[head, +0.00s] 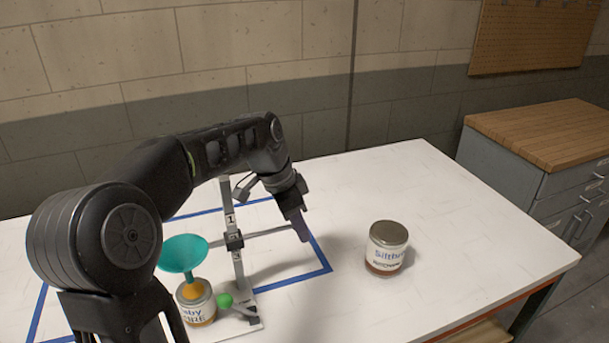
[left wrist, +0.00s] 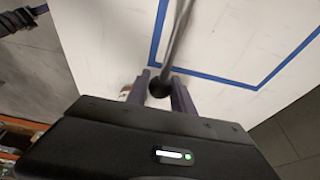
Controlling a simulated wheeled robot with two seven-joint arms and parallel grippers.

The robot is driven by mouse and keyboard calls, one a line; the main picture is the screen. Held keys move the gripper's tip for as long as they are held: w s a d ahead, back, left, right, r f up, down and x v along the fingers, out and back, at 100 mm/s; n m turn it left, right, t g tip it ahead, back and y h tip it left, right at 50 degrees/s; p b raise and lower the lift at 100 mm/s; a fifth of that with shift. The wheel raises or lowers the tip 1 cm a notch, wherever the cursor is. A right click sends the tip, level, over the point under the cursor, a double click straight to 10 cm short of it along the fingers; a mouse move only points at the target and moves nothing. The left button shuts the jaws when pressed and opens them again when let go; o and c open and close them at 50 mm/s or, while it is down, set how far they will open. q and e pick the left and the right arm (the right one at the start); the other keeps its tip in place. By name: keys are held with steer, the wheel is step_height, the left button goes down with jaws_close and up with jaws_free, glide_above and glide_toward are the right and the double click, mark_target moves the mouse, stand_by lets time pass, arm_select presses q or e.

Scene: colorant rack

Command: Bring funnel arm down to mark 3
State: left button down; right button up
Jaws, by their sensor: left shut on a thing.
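The colorant rack's upright post (head: 238,272) carries number marks, with 1 readable near the top. A dark clamp block (head: 235,241) sits on the post below mark 1; the smaller marks around it are hard to read. The teal funnel (head: 184,254) is on the left side of the post, above a labelled jar with an orange top (head: 196,302). The funnel arm's bar (head: 268,232) runs right from the clamp to my left gripper (head: 300,228). That gripper is shut on the bar's end, whose dark rod (left wrist: 180,30) shows between the fingers in the left wrist view (left wrist: 161,92).
A green ball knob (head: 225,300) is low beside the post's foot. A labelled can (head: 387,248) stands alone to the right. Blue tape (head: 290,279) outlines an area of the white table (head: 450,215). The table's right half is mostly clear. A wood-topped cabinet (head: 545,130) stands beyond.

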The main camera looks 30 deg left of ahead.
arm_select(q)
steer(key=shift+f, duration=0.1)
steer(key=shift+f+b, duration=0.4)
steer(key=shift+f, duration=0.05)
steer(key=c, duration=1)
jaws_free()
steer(key=shift+r, duration=0.1)
steer(key=shift+v, duration=3.85)
